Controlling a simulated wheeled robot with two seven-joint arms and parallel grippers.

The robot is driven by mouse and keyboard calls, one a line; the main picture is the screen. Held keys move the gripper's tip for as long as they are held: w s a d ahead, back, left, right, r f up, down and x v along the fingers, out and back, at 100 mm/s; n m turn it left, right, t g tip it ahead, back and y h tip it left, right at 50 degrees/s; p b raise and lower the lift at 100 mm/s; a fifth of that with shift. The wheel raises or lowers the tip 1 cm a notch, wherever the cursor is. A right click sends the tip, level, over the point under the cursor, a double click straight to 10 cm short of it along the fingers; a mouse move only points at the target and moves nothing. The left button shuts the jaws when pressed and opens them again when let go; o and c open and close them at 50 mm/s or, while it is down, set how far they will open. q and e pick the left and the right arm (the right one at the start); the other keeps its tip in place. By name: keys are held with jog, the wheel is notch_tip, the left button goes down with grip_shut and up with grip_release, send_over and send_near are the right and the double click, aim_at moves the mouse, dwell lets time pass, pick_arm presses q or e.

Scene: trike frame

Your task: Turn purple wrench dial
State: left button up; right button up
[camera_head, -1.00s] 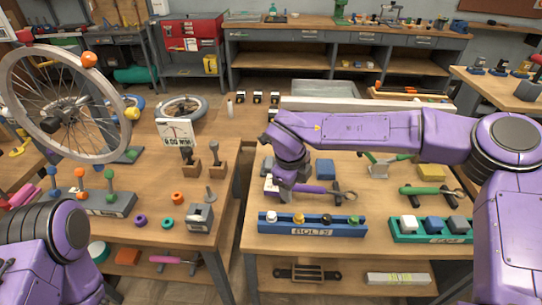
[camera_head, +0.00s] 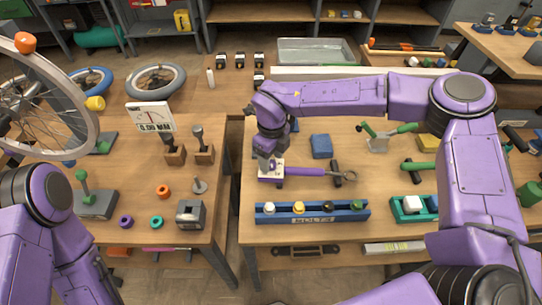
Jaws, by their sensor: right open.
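The purple wrench (camera_head: 308,171) lies on the right workbench, its handle pointing left and its grey ring end to the right. My right gripper (camera_head: 271,172) points down at the left end of the purple handle. It is open, and the gripper hides part of that end. I cannot tell whether the fingers touch the wrench. A dial on it cannot be made out. My left arm shows at the lower left, but its gripper is out of view.
A blue bolt tray (camera_head: 312,219) stands in front of the wrench, with a green tray (camera_head: 397,217) to its right. A blue block (camera_head: 321,146) and a green-handled clamp (camera_head: 378,141) lie behind. A gap separates this bench from the left one.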

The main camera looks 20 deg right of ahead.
jog(key=shift+w+f, duration=0.1)
jog(key=shift+f, duration=0.25)
jog(key=shift+s, duration=0.35)
jog(key=shift+w, duration=0.15)
grip_shut()
jog(key=shift+m, duration=1.3)
grip_release()
